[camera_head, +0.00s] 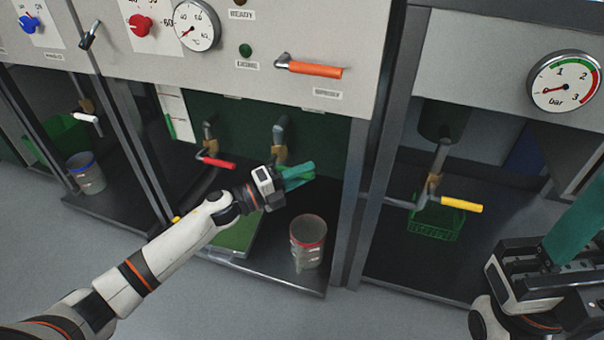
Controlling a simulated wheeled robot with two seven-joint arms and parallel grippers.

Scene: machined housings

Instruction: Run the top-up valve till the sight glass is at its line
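My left gripper (297,174) has teal fingers and reaches in from the left, just below a brass-bodied valve (280,149) in the middle bay. That valve's handle is hidden, and whether the fingers hold it is unclear. A white scale panel with a green column, apparently the sight glass (177,112), is at the back left of this bay; its line is too small to read. A red-handled valve (215,160) is left of the gripper. A yellow-handled valve (458,204) is in the right bay. My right gripper (575,245) is at the right edge, away from the valves.
A grey, red-rimmed cup (308,241) stands below the middle valve, beside a green-surfaced tray (237,235). An orange lever (312,70) is on the panel above. A frame post (365,200) separates the bays. A green basket (435,218) sits below the yellow handle. A bar gauge (565,82) is upper right.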

